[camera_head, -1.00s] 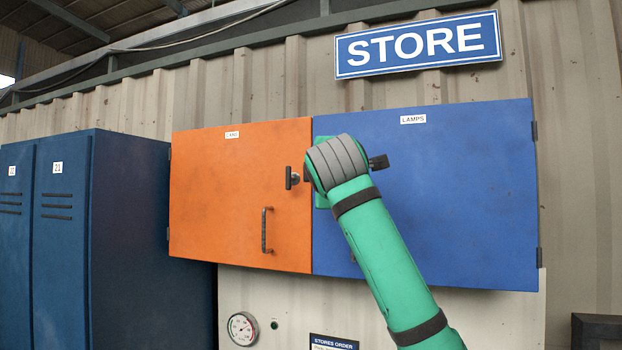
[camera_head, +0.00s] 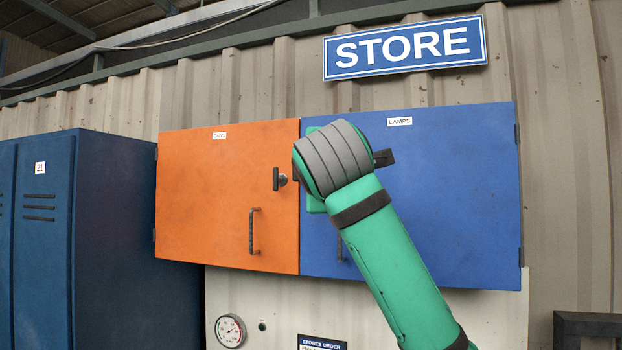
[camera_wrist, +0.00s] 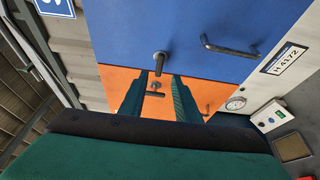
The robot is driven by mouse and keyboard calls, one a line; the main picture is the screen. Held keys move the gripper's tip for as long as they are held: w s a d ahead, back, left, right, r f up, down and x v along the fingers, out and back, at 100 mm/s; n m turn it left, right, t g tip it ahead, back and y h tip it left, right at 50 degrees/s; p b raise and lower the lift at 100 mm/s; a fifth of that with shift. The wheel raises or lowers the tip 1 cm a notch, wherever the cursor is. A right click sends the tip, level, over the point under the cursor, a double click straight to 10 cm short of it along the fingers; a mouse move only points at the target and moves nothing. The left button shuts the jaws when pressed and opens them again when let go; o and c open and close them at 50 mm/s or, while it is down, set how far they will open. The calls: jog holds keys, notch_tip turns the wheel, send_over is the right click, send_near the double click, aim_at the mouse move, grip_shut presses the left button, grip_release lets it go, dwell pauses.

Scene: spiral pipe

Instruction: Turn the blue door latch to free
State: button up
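The blue door (camera_head: 450,200), labelled LAMPS, is closed beside the orange door. My arm and gripper hide its latch in the head view. In the wrist view the blue door (camera_wrist: 120,30) fills the top, and its dark latch (camera_wrist: 160,62) shows as a short bar along the picture's up-down direction. My gripper (camera_wrist: 160,75) has its two green fingers apart, one on each side of the latch's lower end in the picture. Whether they touch it, I cannot tell. The fingers are hidden behind my wrist in the head view.
The orange door (camera_head: 200,210) has its own T-shaped latch (camera_head: 278,180) close by, left of my wrist, and a bar handle (camera_head: 253,231). The blue door's handle (camera_wrist: 230,48) is clear of my fingers. Blue lockers (camera_head: 110,230) stand at left. A gauge (camera_head: 230,331) is below.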

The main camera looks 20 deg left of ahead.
jog(key=shift+v, duration=1.5)
jog(key=shift+d, duration=0.2)
